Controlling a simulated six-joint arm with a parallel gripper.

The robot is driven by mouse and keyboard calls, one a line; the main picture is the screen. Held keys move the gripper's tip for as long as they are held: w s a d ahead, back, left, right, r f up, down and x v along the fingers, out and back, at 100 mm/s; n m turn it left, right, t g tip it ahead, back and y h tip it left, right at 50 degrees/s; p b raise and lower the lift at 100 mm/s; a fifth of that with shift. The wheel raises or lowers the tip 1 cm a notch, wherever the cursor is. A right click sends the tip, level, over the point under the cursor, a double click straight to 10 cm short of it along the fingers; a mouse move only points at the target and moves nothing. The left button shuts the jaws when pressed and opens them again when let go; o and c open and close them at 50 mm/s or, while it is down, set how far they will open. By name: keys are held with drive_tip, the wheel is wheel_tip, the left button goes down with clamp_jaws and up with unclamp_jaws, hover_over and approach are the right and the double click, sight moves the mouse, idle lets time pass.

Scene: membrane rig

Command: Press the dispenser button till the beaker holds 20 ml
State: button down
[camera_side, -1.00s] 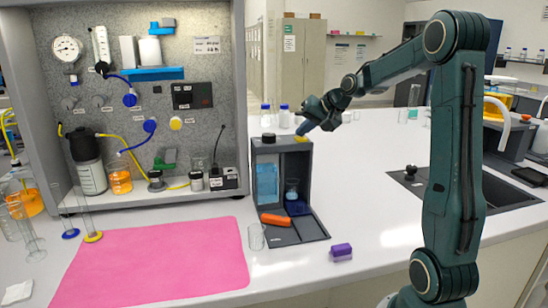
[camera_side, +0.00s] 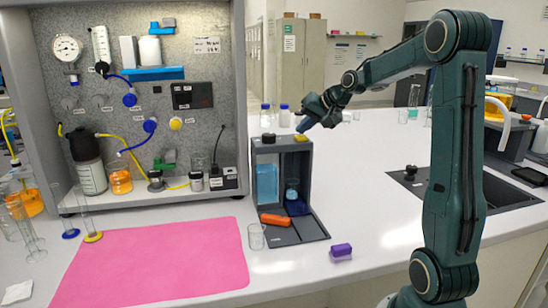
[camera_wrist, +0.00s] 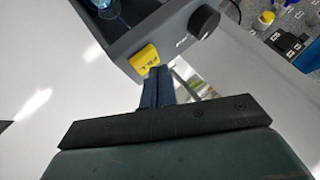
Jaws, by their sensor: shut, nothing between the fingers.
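The dispenser (camera_side: 277,145) is a dark grey housing with a black knob and a yellow button (camera_side: 301,139) on top. In the wrist view the yellow button (camera_wrist: 145,59) shows a label, just ahead of my fingertips. A reservoir of blue liquid (camera_side: 267,184) fills its left bay. The small beaker (camera_side: 292,190) stands in the right bay on a dark blue block, with pale blue liquid in it; its marks are too small to read. My gripper (camera_side: 302,127) is shut and empty, tilted down just above the button, with a small gap seemingly between them. It also shows in the wrist view (camera_wrist: 157,72).
An orange block (camera_side: 274,220) lies on the dispenser's base. An empty glass (camera_side: 257,237) stands in front-left, and a purple block (camera_side: 341,250) lies front-right. A pink mat (camera_side: 150,262) and a panel rig (camera_side: 150,100) are left.

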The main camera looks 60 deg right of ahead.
sight(304, 137)
drive_tip(key=shift+r, duration=0.4)
drive_tip(key=shift+r, duration=0.15)
drive_tip(key=shift+r, duration=2.4)
drive_tip(key=shift+a, duration=0.15)
